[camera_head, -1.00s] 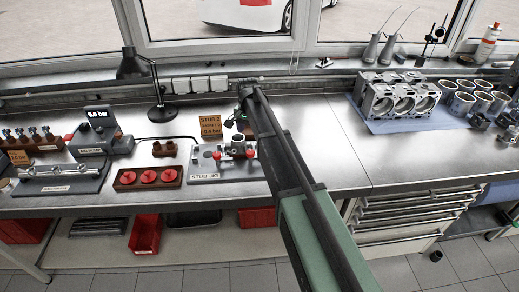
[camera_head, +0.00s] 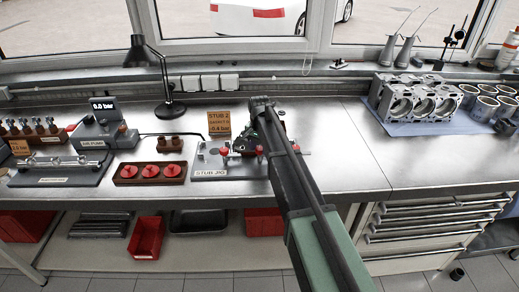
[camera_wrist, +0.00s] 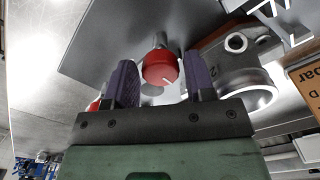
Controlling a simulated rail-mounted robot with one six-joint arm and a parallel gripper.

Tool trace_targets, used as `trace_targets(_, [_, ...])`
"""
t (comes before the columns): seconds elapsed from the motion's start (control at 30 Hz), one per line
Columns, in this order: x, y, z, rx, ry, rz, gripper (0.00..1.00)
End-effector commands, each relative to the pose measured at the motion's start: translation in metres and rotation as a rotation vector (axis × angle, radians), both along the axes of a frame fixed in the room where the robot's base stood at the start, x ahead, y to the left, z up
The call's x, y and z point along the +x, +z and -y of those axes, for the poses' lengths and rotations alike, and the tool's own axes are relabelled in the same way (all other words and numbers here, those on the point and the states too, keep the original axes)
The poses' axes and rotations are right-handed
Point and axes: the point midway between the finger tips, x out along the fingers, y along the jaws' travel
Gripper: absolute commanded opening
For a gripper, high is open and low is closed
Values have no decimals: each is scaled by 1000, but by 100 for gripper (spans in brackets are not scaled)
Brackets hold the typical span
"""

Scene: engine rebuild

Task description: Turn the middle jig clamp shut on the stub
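The stub jig (camera_head: 203,163) is a light plate at the bench's front edge. Red clamp knobs show on it: a left one (camera_head: 224,152), a middle one (camera_head: 259,152) and a right one (camera_head: 295,147). My gripper (camera_wrist: 160,72) is open; its purple-grey fingers stand either side of a red knob (camera_wrist: 161,68) with a white mark, with narrow gaps showing. The metal stub (camera_wrist: 262,92), a hollow cylinder, lies beside it at right in the wrist view. In the head view my arm hides the stub. Another red knob (camera_wrist: 94,106) is partly hidden behind the left finger.
An orange sign (camera_head: 219,123) stands behind the jig. A block with three red caps (camera_head: 151,173) and a gauge unit (camera_head: 106,130) are to the left. The engine block (camera_head: 417,98) is at right. Bare bench lies between jig and engine block.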

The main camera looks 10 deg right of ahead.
Motion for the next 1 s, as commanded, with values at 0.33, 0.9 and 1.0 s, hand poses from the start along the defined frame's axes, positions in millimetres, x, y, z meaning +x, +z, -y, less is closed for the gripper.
trace_targets(0.33, [0,0,0,0,2,0,14])
trace_targets(0.9, [-1,0,1,0,259,0,14])
trace_targets(1.0, [-1,0,1,0,350,0,14])
